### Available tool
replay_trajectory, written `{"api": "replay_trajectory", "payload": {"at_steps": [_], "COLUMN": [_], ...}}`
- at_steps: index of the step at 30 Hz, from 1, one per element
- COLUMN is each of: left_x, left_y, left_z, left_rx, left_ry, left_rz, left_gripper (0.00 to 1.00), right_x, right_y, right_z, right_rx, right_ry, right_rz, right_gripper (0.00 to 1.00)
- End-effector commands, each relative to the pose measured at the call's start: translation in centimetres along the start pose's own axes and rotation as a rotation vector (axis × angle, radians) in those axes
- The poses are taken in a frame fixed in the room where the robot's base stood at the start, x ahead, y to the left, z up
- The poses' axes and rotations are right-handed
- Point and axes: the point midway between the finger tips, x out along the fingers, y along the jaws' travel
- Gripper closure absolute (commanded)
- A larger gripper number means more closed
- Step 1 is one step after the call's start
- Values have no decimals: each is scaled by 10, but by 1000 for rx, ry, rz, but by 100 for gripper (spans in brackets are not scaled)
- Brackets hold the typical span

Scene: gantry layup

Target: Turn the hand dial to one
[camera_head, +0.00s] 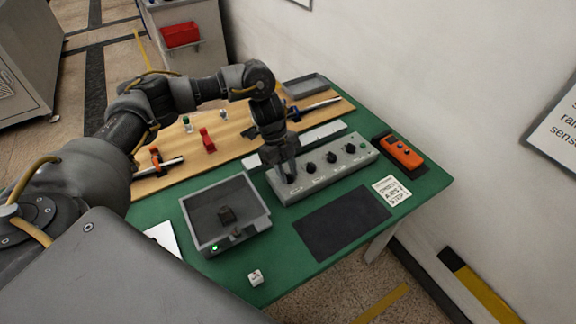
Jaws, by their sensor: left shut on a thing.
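A grey control box (341,174) lies on the green table, with a row of black dials along its top. My left gripper (288,177) points down at the left end of this box and is shut on the leftmost dial. The gripper mostly hides that dial, so its pointer and setting cannot be read. The other dials, such as the middle dial (331,157), stand free to the right. Their labels are too small to read. A white printed card (391,191) lies right of the box; its text is hard to make out. My right gripper is not in view.
A dark mat (342,224) lies in front. An orange handset (402,153) is at the right. A wooden board (225,142) with clamps lies behind.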

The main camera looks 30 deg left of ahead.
Motion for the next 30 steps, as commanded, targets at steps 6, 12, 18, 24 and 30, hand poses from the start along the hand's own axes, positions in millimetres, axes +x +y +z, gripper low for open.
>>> {"api": "replay_trajectory", "payload": {"at_steps": [6, 12, 18, 24, 30], "left_x": [-5, -5, -3, -2, 0], "left_y": [4, 4, 4, 4, 4], "left_z": [-3, -3, -2, -2, -1], "left_rx": [-176, -320, -428, -493, -518], "left_ry": [1, 1, 0, 0, -1], "left_rz": [-67, -126, -173, -201, -212], "left_gripper": [95, 95, 95, 95, 95], "right_x": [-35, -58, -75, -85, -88], "right_y": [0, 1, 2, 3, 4], "right_z": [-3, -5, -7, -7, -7], "right_rx": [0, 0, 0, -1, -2], "right_ry": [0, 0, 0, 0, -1], "right_rz": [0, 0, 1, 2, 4], "right_gripper": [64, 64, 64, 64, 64]}}
